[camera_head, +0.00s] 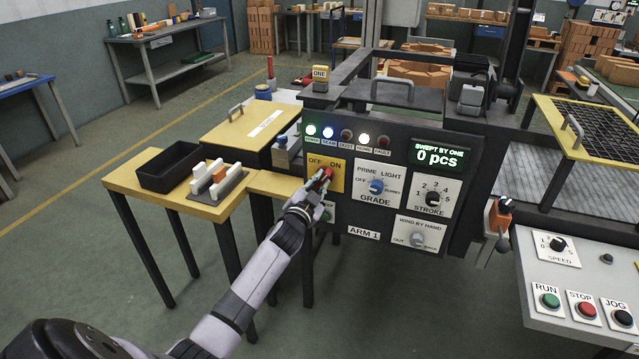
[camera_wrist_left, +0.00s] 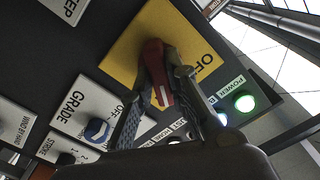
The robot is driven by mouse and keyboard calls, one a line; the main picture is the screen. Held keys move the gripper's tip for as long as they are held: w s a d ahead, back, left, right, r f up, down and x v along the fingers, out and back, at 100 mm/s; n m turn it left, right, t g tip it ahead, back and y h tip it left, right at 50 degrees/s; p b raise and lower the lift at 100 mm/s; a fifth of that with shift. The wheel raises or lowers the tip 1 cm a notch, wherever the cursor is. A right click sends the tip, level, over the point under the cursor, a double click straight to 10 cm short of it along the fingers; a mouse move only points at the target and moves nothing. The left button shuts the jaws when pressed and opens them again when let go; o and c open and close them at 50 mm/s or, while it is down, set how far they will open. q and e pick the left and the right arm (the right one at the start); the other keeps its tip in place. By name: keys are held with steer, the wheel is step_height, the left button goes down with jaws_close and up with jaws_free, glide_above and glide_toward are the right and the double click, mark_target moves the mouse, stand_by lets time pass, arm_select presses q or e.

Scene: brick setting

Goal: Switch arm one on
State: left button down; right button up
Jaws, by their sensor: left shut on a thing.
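The ARM 1 panel (camera_head: 350,205) stands upright in the middle of the head view. Its yellow OFF/ON plate (camera_head: 338,184) carries a red switch handle (camera_head: 326,173), which also shows in the left wrist view (camera_wrist_left: 153,60). My left gripper (camera_head: 321,184) reaches in from below, its fingers (camera_wrist_left: 160,88) closed around the red handle. The fingers hide part of the handle and plate, so its exact setting is hard to read. The green POWER lamp (camera_head: 311,130) is lit. My right gripper is not in view.
Below the lamps are the GRADE knob (camera_head: 376,186), the STROKE knob (camera_head: 433,198) and the WIND BY HAND plate (camera_head: 416,236). A side table (camera_head: 135,190) with a black bin stands left. RUN, STOP and JOG buttons (camera_head: 586,310) are at lower right. Open floor lies at left.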

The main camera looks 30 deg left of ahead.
arm_select(q)
steer(key=shift+m, duration=1.1)
steer(key=c, duration=1.6)
jaws_free()
steer(key=shift+o, duration=0.2)
steer(key=v, duration=1.2)
